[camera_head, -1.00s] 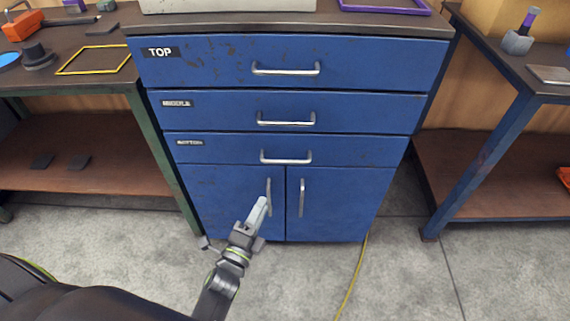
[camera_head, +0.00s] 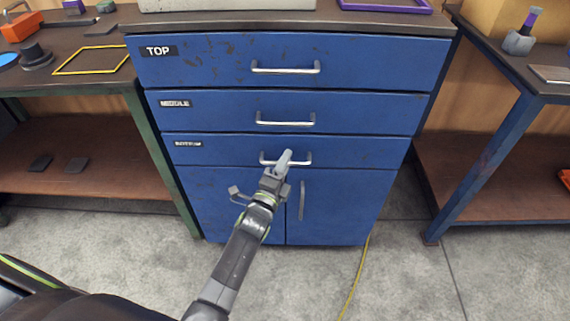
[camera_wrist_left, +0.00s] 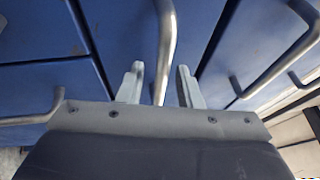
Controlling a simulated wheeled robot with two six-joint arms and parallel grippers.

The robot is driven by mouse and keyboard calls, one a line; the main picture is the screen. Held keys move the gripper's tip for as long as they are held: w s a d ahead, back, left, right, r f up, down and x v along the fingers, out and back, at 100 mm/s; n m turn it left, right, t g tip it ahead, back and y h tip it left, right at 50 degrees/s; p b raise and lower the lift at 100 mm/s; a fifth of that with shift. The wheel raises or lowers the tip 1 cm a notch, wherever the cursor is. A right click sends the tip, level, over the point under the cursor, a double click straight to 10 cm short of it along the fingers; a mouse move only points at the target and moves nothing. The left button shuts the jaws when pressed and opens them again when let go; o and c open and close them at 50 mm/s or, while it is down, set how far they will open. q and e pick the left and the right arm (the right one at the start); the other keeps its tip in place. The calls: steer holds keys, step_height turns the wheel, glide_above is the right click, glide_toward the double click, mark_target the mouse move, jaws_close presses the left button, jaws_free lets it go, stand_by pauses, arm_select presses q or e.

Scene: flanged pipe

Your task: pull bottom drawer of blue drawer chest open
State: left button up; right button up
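The blue drawer chest (camera_head: 220,205) stands ahead, with drawers labelled TOP, MIDDLE and BOTTOM above two doors. The bottom drawer (camera_head: 350,152) looks flush with the front, shut. Its silver handle (camera_head: 302,160) is partly covered by my left gripper (camera_head: 286,157), which reaches up to it from below. In the left wrist view, the gripper's two fingers (camera_wrist_left: 159,82) are spread apart, and the handle bar (camera_wrist_left: 166,45) shows between them with gaps on both sides. Whether a finger touches the bar cannot be told. My right gripper is not in view.
The middle drawer handle (camera_head: 286,122) is just above, and the right door handle (camera_head: 301,202) is close below. A workbench (camera_head: 100,85) stands at left and another (camera_head: 530,80) at right. A yellow cable (camera_head: 353,275) lies on the otherwise clear floor.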

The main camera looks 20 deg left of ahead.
arm_select(q)
steer(key=shift+c, duration=0.3)
jaws_close()
